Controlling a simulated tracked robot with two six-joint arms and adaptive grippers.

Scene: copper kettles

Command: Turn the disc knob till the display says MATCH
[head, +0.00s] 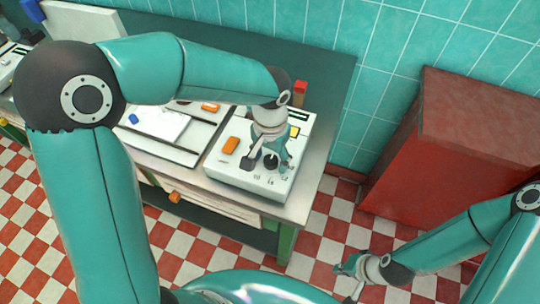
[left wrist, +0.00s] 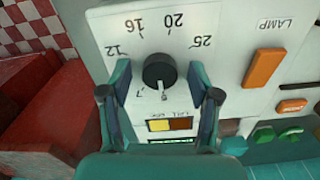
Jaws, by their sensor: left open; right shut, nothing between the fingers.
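The black disc knob (left wrist: 160,71) sits on a white panel box (head: 222,172), with a dial scale of 12, 16, 20 and 25 around it. Its white pointer faces the bottom of the left wrist view. My left gripper (head: 268,164) is open above the panel, its fingers on either side of the knob; contact cannot be told. The knob also shows between the fingers in the head view (head: 270,160). A small dark display (left wrist: 172,141) has green characters too small to read. My right gripper (head: 352,279) is shut and empty, low over the floor at right.
An orange switch (left wrist: 264,68) marked LAMP is on the panel, beside the dial. A yellow and dark red indicator (left wrist: 170,125) is near the display. A red cabinet (head: 435,150) stands right of the workbench (head: 297,208). Tiled floor lies open between them.

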